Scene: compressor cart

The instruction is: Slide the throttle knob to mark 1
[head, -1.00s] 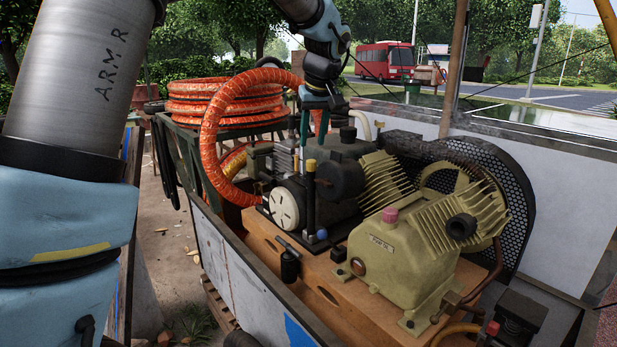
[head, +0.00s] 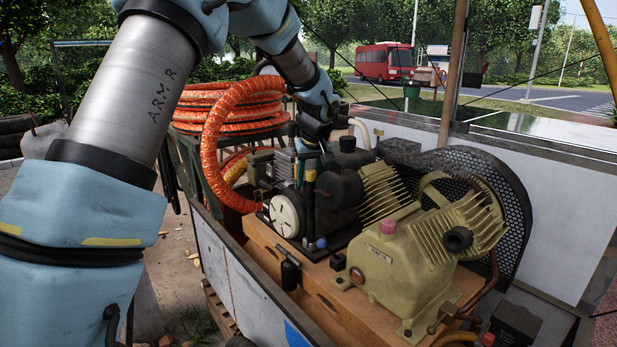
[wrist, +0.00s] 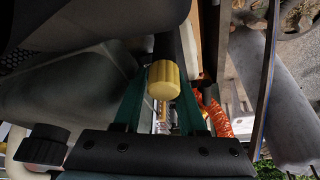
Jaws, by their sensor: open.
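A yellow-capped dark post (head: 311,176) stands upright on the machine's base plate, beside a round white cover. In the wrist view the yellow cap (wrist: 164,82) lies between the two green fingers of my gripper (wrist: 162,90). The gripper is open, and I cannot tell whether either finger touches the cap. In the head view my gripper (head: 313,160) comes down from above at the post's top, its fingers partly lost against the dark machinery. A blue ball (head: 321,243) sits low beside the post. I cannot tell for sure which part is the throttle knob, and no number marks are readable.
The beige compressor (head: 400,265) and its black mesh guard (head: 512,215) stand to the right. A dark cylinder (head: 340,190) sits close right of the post. A thick orange hose (head: 212,150) loops at the left. A small black handle (head: 289,272) hangs at the front.

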